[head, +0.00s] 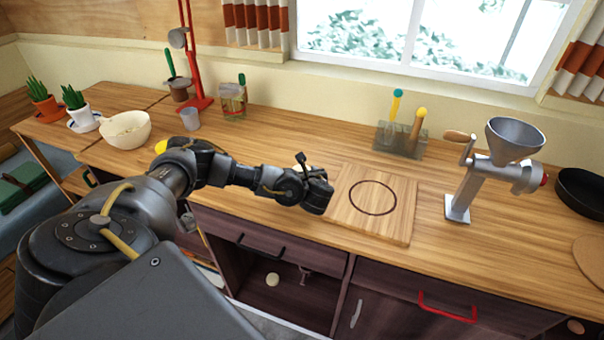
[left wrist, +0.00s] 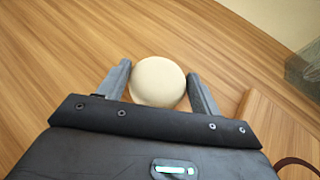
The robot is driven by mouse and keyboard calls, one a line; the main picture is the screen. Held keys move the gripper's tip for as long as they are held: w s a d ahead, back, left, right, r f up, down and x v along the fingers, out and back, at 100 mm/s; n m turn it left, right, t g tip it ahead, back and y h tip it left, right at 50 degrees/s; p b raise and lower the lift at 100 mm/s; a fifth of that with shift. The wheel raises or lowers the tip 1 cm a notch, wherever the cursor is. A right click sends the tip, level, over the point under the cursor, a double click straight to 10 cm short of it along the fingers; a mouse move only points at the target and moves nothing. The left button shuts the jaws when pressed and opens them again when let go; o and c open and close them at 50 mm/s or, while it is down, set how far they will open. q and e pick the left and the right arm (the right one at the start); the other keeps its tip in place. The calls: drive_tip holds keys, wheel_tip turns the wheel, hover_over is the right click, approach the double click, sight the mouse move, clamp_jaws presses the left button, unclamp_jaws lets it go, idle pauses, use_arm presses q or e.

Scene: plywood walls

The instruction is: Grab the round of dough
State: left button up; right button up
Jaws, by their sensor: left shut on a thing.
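The round of dough (left wrist: 158,82) is pale cream and smooth. In the left wrist view it sits between the two grey fingers of my left gripper (left wrist: 159,72), which are shut on it. The wooden worktop shows around and behind it. In the head view my left gripper (head: 318,193) is over the worktop at the left edge of the square wooden board (head: 398,222). I cannot tell whether the dough touches the worktop. My right gripper is not in view.
The board bears a dark ring and is otherwise bare. A metal grinder (head: 490,165) stands to its right and a utensil holder (head: 400,140) behind it. A cream bowl (head: 125,130) is at left. A small pale round thing (head: 272,279) lies in the cupboard below.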

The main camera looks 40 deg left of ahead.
use_arm(q)
drive_tip(key=shift+r, duration=0.6)
drive_tip(key=s+d+r+p, duration=0.3)
drive_tip(key=d+r+p, duration=0.8)
drive_tip(key=d+p, duration=0.1)
drive_tip(key=shift+s+d+r+p, duration=0.25)
drive_tip(key=shift+d+r+p, duration=0.15)
drive_tip(key=shift+d, duration=0.4)
